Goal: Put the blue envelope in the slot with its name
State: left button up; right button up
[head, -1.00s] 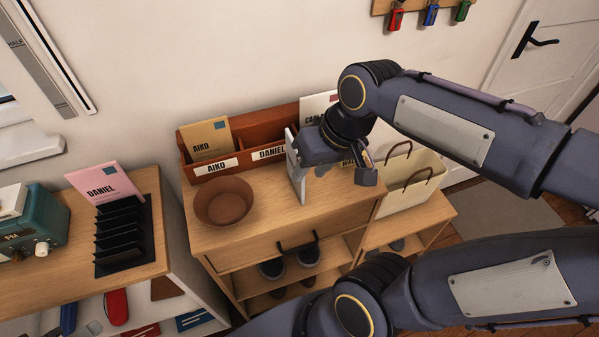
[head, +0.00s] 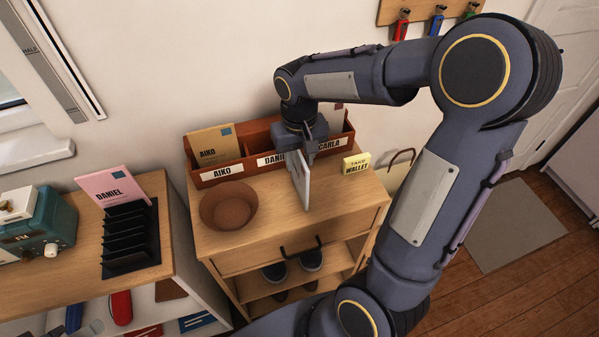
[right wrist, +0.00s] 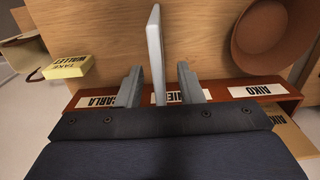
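A thin pale blue-grey panel, which looks like the envelope (head: 303,188), stands upright and nearly edge-on on the cabinet top in front of the rack. Its name is not readable. My right gripper (head: 303,152) is over its upper edge. In the right wrist view the open fingers (right wrist: 158,88) are either side of the envelope (right wrist: 155,45), with a gap at each side. The brown rack (head: 237,171) has slots labelled AIKO, DANIEL and CARLA. A tan AIKO envelope (head: 214,147) is in the AIKO slot. My left gripper is not in view.
A brown bowl (head: 228,205) is left of the envelope. A yellow TAKE WALLET note (head: 356,163) stands to the right. A pink DANIEL envelope (head: 112,186) is in a black sorter (head: 131,240) on the left cabinet. The cabinet top's front is clear.

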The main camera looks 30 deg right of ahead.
jog(key=shift+f, duration=0.55)
grip_shut()
jog(key=shift+r, duration=0.15)
